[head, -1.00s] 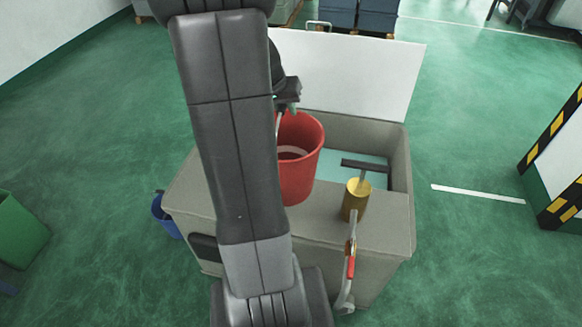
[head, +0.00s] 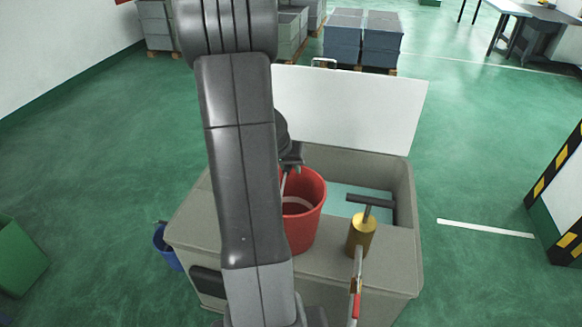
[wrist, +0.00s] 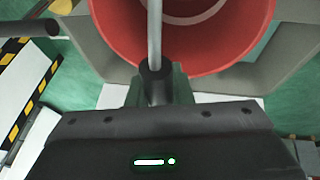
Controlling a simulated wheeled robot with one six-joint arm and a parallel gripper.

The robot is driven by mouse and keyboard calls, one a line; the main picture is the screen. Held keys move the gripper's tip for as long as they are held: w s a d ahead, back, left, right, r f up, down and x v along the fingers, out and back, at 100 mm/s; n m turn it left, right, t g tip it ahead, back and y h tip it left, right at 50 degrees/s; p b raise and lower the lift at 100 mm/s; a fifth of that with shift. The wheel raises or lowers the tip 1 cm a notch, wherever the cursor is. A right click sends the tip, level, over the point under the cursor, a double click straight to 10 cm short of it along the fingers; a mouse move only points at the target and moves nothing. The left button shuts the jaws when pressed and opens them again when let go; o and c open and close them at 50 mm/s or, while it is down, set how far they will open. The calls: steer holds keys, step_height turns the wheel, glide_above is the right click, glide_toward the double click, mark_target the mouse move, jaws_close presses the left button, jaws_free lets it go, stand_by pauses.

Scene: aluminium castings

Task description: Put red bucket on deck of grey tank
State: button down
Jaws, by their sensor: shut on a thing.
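The red bucket (head: 306,228) is upright over the deck of the grey tank (head: 325,262), left of the brass pump. I cannot tell whether its base touches the deck. My gripper (head: 291,166), partly hidden behind my arm, is shut on the bucket's handle at its rim side. In the wrist view my gripper (wrist: 156,88) closes around the dark grip of the handle (wrist: 155,28), with the red bucket (wrist: 110,22) beyond it. My arm hides the deck's left part and the bucket's left edge.
A brass pump (head: 361,236) with a dark T-handle stands on the deck close to the bucket's right. Behind is the tank's open basin (head: 345,200) and raised white lid (head: 350,108). A blue bucket (head: 166,247) is at the tank's left side.

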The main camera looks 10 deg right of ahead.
steer(key=c, duration=1.3)
jaws_free()
steer(key=shift+a+r, duration=0.1)
steer(key=shift+r, duration=0.3)
steer(key=v, duration=1.1)
steer(key=shift+s+r, duration=0.15)
steer(key=shift+r, duration=0.05)
